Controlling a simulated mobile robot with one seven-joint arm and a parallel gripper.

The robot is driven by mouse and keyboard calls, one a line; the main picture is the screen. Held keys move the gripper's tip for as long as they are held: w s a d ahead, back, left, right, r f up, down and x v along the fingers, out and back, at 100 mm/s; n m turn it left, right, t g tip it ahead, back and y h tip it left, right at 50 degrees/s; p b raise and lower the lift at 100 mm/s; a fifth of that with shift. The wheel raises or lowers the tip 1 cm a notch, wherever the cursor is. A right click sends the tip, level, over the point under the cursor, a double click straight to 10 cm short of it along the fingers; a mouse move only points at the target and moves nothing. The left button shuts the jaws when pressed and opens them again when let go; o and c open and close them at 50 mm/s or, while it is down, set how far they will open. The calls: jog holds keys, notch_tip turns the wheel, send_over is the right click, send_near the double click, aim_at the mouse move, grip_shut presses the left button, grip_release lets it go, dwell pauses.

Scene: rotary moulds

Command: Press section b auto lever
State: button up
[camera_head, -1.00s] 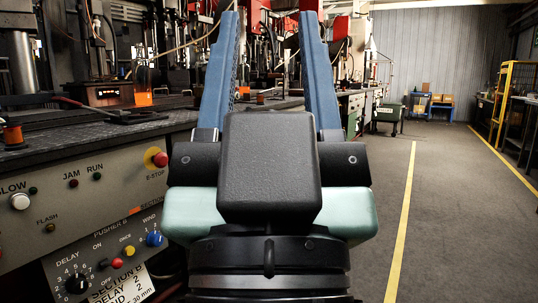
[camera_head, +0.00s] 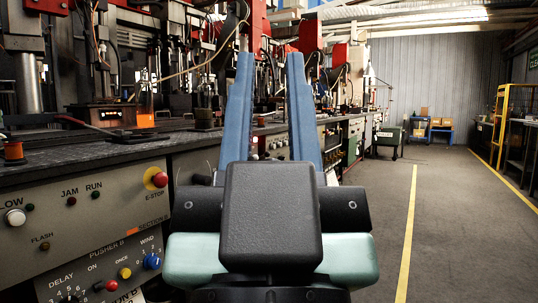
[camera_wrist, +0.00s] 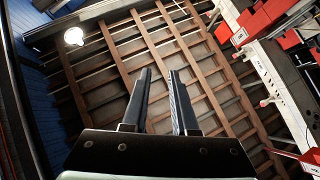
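I cannot make out a lever marked auto. At the left of the head view is a grey control panel (camera_head: 60,235) with a red E-stop button (camera_head: 160,179), a white knob (camera_head: 15,217) and a blue wind knob (camera_head: 152,261). In the wrist view the gripper (camera_wrist: 158,75) points up at the roof, also empty.
A dark bench top (camera_head: 90,152) with moulding machines runs along the left into the distance. The grey floor (camera_head: 440,230) with a yellow line (camera_head: 408,235) is clear at right. Yellow racking (camera_head: 500,125) stands at far right.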

notch_tip(320, 180, up, 14)
jog(key=p, duration=1.3)
jog(key=shift+p, duration=0.3)
grip_shut()
jog(key=shift+f, duration=0.15)
jog(key=shift+w, duration=0.15)
